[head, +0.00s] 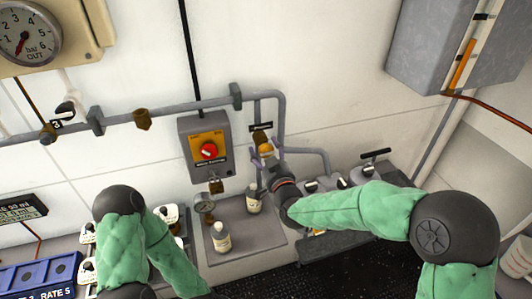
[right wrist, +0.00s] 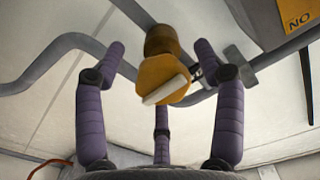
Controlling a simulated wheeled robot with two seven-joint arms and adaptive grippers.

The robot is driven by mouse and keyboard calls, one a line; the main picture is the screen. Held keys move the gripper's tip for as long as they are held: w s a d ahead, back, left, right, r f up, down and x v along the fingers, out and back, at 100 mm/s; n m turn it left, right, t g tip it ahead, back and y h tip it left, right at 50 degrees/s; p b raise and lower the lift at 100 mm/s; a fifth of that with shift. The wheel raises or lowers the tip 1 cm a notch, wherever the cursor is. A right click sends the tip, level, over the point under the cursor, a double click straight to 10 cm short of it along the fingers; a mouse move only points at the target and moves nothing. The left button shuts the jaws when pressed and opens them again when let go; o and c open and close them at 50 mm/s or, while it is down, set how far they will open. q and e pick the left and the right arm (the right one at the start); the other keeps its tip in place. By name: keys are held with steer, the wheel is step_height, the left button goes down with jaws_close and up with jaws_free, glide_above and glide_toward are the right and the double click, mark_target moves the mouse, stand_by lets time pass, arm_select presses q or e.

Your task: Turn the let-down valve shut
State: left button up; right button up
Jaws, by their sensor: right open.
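A yellow knob on a brass body, which looks like the let-down valve (head: 266,150), sits on the grey pipe; the small label above it is too small to read. In the right wrist view the knob (right wrist: 163,79) is faceted, with a white bar across its face, slightly tilted. My right gripper (head: 263,168) is just in front of and below the knob. In the right wrist view its purple fingers (right wrist: 162,95) are spread open, with the knob between and beyond the tips, apparently untouched. My left gripper is out of view; only its green-sleeved arm shows.
Pipes run along the wall. A grey cabinet (head: 437,50) is upper right.

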steer(key=v, duration=1.2)
steer(key=shift+w, duration=0.1)
